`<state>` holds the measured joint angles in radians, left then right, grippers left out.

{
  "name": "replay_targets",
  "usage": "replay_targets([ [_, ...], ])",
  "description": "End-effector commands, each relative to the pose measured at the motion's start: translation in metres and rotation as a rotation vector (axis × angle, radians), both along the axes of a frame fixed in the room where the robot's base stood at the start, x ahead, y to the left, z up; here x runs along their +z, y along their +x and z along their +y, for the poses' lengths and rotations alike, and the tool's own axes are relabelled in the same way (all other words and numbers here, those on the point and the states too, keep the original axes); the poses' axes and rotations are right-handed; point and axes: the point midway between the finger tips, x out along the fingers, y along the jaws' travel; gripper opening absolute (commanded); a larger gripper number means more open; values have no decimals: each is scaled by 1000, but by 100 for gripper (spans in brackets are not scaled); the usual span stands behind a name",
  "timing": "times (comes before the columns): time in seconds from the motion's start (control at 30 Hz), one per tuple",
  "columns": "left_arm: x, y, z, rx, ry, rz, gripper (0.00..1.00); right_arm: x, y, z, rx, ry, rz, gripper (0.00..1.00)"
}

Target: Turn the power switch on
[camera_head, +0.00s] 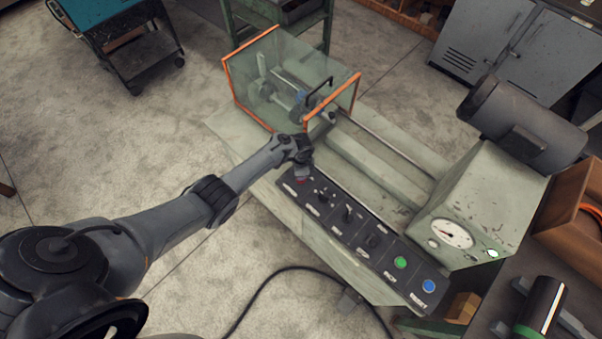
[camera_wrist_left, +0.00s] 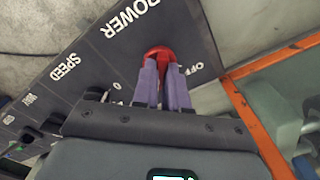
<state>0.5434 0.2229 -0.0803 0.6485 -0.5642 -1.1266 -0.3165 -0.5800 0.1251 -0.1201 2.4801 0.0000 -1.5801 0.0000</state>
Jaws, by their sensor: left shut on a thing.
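The power switch is a red knob (camera_wrist_left: 157,51) at the end of the black control panel (camera_head: 386,249), between the words POWER and OFF in the left wrist view. My left gripper (camera_head: 301,178) reaches down to that end of the panel. In the left wrist view its two purple-grey fingers (camera_wrist_left: 166,80) are closed on the red knob. The fingers and gripper body hide part of the knob and the lettering beside it, so its exact setting cannot be read. My right gripper is not in view.
The panel also carries several black knobs (camera_head: 348,213), a green button (camera_head: 401,262) and a blue RESET button (camera_head: 429,286). A clear guard with orange edges (camera_head: 334,98) stands close to my left gripper. A dial gauge (camera_head: 452,233) and a lit green lamp (camera_head: 492,254) are on the machine's grey housing.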

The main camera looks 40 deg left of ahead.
Motion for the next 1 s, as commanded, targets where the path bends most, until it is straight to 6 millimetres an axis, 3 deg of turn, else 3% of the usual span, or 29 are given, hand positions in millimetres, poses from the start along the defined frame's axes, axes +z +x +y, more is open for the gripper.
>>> replay_targets([
  [0.67,-1,0,0,-63,-1,-1,0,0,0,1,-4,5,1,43],
  [0.7,-1,0,0,-63,-1,-1,17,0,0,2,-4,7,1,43],
  [0.83,-1,0,0,-62,-1,-1,37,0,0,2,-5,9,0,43],
  [1.0,0,0,0,-61,0,0,38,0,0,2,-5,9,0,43],
])
